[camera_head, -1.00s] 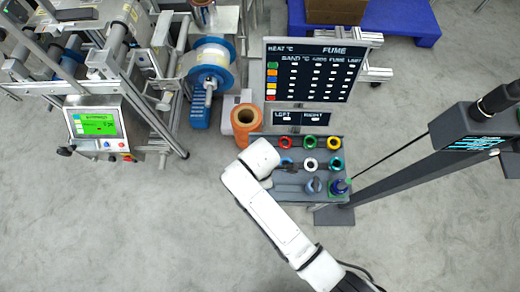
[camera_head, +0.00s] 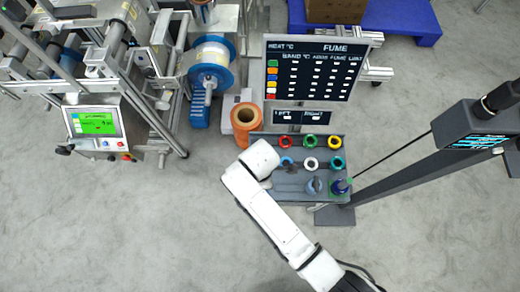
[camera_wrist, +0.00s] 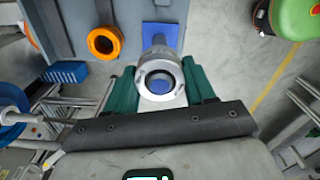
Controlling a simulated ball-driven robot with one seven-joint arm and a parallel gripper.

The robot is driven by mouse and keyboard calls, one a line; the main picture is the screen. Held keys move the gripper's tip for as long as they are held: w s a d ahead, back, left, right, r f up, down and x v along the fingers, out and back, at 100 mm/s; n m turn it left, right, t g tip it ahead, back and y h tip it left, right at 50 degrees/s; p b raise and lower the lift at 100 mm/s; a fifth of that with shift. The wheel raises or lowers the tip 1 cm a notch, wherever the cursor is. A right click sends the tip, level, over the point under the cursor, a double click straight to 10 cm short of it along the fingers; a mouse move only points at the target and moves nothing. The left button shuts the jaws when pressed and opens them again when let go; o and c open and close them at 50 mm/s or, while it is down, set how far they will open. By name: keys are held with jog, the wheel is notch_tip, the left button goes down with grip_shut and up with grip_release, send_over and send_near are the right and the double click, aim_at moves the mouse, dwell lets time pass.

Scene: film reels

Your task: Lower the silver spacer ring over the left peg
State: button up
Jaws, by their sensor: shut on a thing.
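The silver spacer ring (camera_wrist: 160,72) is held between the green fingers of my gripper (camera_wrist: 161,86) in the wrist view, and the gripper is shut on it. Something blue shows through the ring's hole. I cannot tell whether this is a peg or whether the ring is around it. In the head view my white arm reaches to the left side of the grey rack (camera_head: 330,198), and the ring is not clearly seen there. I cannot pick out the left peg with certainty.
The rack holds several coloured rings, among them a green ring (camera_head: 310,142), a yellow ring (camera_head: 335,142) and a white ring (camera_head: 310,163). A dark blue item (camera_head: 340,187) stands at its right.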

jog(key=shift+f+b, duration=0.4)
jog(key=shift+f, duration=0.8)
jog(key=o, duration=1.2)
notch_tip(320, 180, up, 11)
jog(key=shift+f+p, duration=0.1)
jog(key=shift+p, duration=0.4)
jog(key=s+d+r+m, duration=0.2)
jog(key=s+d+m, duration=0.2)
jog(key=d+m, duration=0.3)
jog(key=s+d+r+m, duration=0.2)
jog(key=s+d+m, duration=0.3)
jog(key=d, duration=0.6)
jog(key=s+d+r+m+t, duration=0.1)
jog(key=s+d+m, duration=0.3)
jog(key=d+m, duration=0.4)
jog(key=shift+s+d+r+m, duration=0.4)
jog(key=shift+d+r, duration=0.15)
